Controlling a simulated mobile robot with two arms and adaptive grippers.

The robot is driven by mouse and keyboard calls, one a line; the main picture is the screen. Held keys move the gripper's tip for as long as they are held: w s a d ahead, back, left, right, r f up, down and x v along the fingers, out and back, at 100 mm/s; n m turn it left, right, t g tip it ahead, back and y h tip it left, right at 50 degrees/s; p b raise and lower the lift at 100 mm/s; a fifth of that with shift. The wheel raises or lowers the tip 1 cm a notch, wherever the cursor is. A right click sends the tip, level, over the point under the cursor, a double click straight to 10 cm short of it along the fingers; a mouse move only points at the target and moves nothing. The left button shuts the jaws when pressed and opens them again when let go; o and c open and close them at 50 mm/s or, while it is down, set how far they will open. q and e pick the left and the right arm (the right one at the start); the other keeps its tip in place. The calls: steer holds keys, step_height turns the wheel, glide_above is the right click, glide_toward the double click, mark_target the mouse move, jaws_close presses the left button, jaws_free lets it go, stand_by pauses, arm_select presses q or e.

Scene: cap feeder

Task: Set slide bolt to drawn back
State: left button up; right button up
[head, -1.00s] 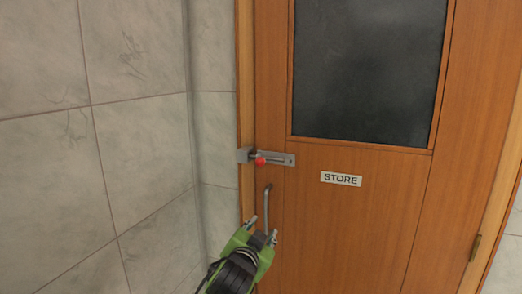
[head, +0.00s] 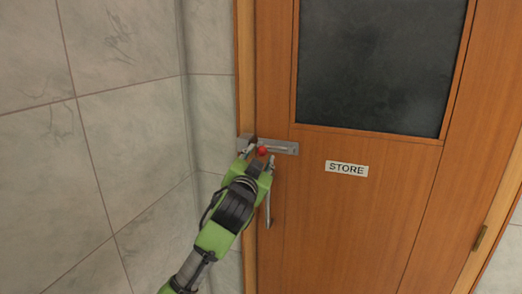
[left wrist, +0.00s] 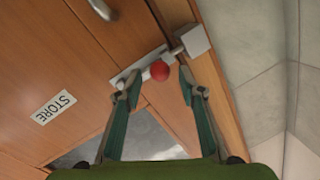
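The slide bolt (head: 286,148) is a grey metal plate on the wooden door, with a red ball knob (head: 262,151). The knob sits at the end of the plate near the frame. In the left wrist view the rod reaches the grey keeper block (left wrist: 195,41) on the door frame. My left gripper (head: 259,157) is open, fingers on either side of the knob. In the left wrist view the red knob (left wrist: 160,70) lies between the open fingertips (left wrist: 159,76), with gaps visible on both sides. My right gripper is not in view.
A vertical door handle (head: 267,208) hangs below the bolt, close to my left gripper. A STORE sign (head: 346,168) and a dark window panel (head: 385,65) are on the door. A tiled wall (head: 120,120) stands close on the left.

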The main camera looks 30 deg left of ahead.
mark_target(278, 149)
arm_select(q)
steer(key=shift+x, duration=1.25)
steer(key=shift+d, duration=0.1)
jaws_close()
steer(key=shift+w+d+p, duration=0.2)
steer(key=shift+d, duration=0.75)
steer(key=shift+w+d+p, duration=0.15)
steer(key=shift+w+d, duration=0.05)
steer(key=shift+d, duration=0.75)
steer(key=shift+a, duration=0.1)
steer(key=shift+c, duration=1)
jaws_free()
steer(key=shift+o, duration=1)
steer(key=shift+w, duration=0.1)
